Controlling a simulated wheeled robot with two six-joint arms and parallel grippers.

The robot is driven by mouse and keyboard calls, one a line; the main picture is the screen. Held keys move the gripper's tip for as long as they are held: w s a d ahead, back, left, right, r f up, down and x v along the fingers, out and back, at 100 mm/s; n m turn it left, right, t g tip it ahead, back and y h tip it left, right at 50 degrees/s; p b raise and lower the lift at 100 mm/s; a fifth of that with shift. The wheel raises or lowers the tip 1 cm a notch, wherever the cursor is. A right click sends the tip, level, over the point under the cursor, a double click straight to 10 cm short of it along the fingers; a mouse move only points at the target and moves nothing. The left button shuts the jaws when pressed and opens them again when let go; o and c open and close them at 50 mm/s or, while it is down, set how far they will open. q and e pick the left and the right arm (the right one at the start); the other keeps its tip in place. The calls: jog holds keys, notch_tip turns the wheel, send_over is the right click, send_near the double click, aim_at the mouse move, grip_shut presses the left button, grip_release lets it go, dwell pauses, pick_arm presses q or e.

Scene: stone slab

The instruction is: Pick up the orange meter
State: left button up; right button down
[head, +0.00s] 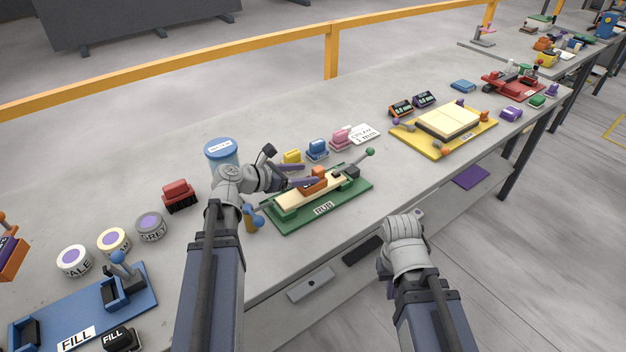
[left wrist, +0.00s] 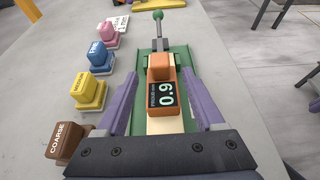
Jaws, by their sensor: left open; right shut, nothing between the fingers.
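The orange meter (left wrist: 161,88), with a dark display reading 0.9, lies on a pale strip in the green RUB fixture (left wrist: 180,141). In the head view the meter (head: 314,182) is partly hidden by my left gripper (head: 302,178). The left wrist view shows my left gripper (left wrist: 161,90) open, with one purple finger on each side of the meter. I see clear gaps between the fingers and the meter. My right gripper (head: 385,268) is shut and empty near the bench's front edge, mostly hidden behind its own wrist.
Brown COARSE (left wrist: 65,140), yellow (left wrist: 88,90), blue (left wrist: 101,57) and pink (left wrist: 108,35) blocks stand left of the fixture. A lever with a green ball (head: 369,153) rises at its far end. A blue-lidded tub (head: 221,152) stands behind my left arm. The yellow fixture (head: 436,149) is farther right.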

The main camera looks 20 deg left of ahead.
aim_at(322, 173)
pick_arm(q)
jog(key=shift+b+x, duration=0.3)
jog(key=shift+x, duration=0.9)
jog(key=shift+f+b+x, duration=0.1)
jog(key=shift+b+x, duration=0.5)
jog(key=shift+x, duration=0.65)
jog(key=shift+f+b+x, duration=0.15)
jog(key=shift+b+x, duration=0.4)
jog(key=shift+x, duration=0.75)
jog(key=shift+s+r, duration=0.1)
jog(key=shift+c, duration=0.2)
grip_shut()
notch_tip(322, 173, up, 10)
jog(key=p, duration=1)
